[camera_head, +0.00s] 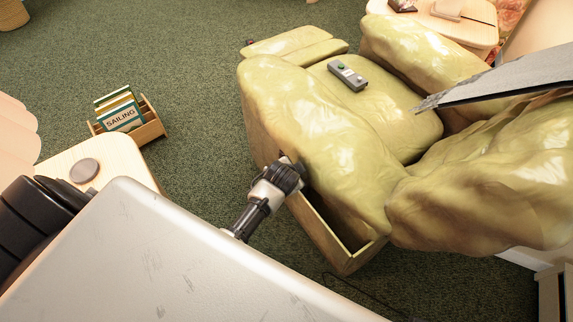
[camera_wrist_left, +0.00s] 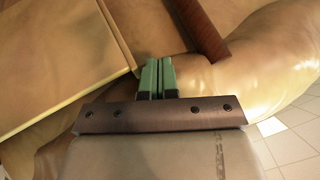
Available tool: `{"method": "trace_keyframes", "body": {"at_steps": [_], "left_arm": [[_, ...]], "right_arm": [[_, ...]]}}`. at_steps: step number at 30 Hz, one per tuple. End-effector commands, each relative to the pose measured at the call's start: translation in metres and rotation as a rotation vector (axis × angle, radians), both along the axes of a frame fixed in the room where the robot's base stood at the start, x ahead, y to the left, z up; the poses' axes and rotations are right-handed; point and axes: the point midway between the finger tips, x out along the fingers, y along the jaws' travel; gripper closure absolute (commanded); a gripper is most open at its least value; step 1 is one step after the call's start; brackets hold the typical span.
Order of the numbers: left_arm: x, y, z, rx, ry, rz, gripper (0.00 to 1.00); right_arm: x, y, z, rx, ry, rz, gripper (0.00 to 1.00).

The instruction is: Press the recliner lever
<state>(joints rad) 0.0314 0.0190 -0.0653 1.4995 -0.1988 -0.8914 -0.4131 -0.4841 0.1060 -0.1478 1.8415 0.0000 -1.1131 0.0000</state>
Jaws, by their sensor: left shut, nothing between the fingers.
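The recliner (camera_head: 340,120) is a puffy yellow-green chair with its footrest (camera_head: 292,42) extended. My left gripper (camera_head: 292,168) is at the chair's near side, by the padded armrest and the side panel. In the left wrist view the green fingers (camera_wrist_left: 159,64) are shut together with nothing between them. They point at the tan side of the chair, and I cannot tell whether they touch it. A dark brown bar (camera_wrist_left: 203,30), which looks like the lever, lies just beyond and to the right of the fingertips. I cannot make out the lever in the head view. My right gripper is not in view.
A remote (camera_head: 347,75) lies on the recliner. A wooden rack (camera_head: 150,130) with a "SAILING" book (camera_head: 123,118) stands on the green carpet, near a small table (camera_head: 115,155) with a round grey disc.

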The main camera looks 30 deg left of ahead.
Motion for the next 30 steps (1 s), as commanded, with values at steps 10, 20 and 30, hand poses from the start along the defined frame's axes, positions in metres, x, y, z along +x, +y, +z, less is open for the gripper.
{"method": "trace_keyframes", "body": {"at_steps": [10, 20, 30], "left_arm": [[0.027, 0.029, -0.003, 0.001, -0.001, 0.001, 1.00], [0.030, 0.032, -0.002, 0.000, 0.000, 0.000, 1.00], [0.035, 0.041, 0.002, -0.030, 0.016, 0.001, 1.00]], "right_arm": [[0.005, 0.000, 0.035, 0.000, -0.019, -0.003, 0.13], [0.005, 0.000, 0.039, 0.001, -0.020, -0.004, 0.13], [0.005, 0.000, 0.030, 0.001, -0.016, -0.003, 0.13]]}}
